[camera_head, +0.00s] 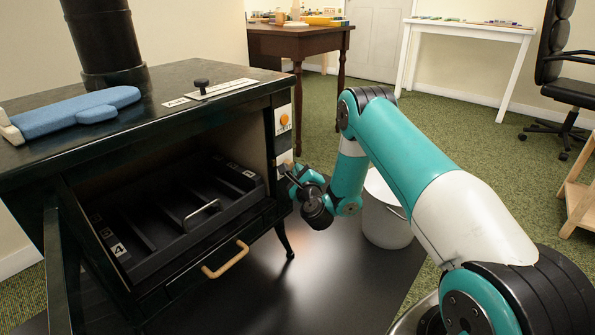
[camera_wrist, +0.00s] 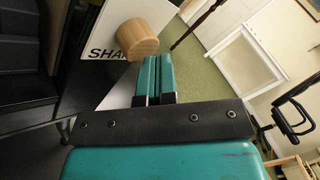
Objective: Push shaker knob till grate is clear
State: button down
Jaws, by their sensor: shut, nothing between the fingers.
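The shaker knob (camera_wrist: 137,38) is a round wooden knob in the wrist view, in front of a white label beginning "SHA". In the head view it shows small and partly hidden on the stove's right front post (camera_head: 287,163). My gripper (camera_wrist: 153,62) is shut and empty, its teal fingertips close beside the knob; whether they touch cannot be told. In the head view my gripper (camera_head: 290,180) is at the right edge of the stove's opening. The dark grate (camera_head: 160,225) lies inside the black stove (camera_head: 190,75), with numbered white marks; its bed is too dark to judge.
A drawer with a wooden handle (camera_head: 226,260) is below the opening. A blue mitt (camera_head: 85,108) and a small black knob (camera_head: 201,84) are on the stovetop. A white bucket (camera_head: 385,225) stands behind my arm. Carpet is open towards the white table (camera_head: 470,30).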

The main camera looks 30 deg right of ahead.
jog(key=shift+s+d+f+b, duration=0.2)
jog(key=shift+s+b, duration=0.6)
jog(key=shift+b, duration=1.95)
jog(key=b, duration=0.2)
jog(key=s+b, duration=0.1)
jog(key=b, duration=0.1)
jog(key=shift+s+d, duration=0.2)
jog(key=shift+d, duration=0.05)
jog(key=shift+s+r, duration=0.1)
jog(key=shift+r, duration=0.05)
jog(key=s+b, duration=0.1)
jog(key=b, duration=0.2)
jog(key=s+d+b, duration=0.1)
jog(key=s+b, duration=0.1)
jog(key=b, duration=0.1)
jog(key=s+b, duration=0.1)
jog(key=b, duration=0.1)
jog(key=shift+s+d+b, duration=0.3)
jog(key=shift+s+b, duration=0.1)
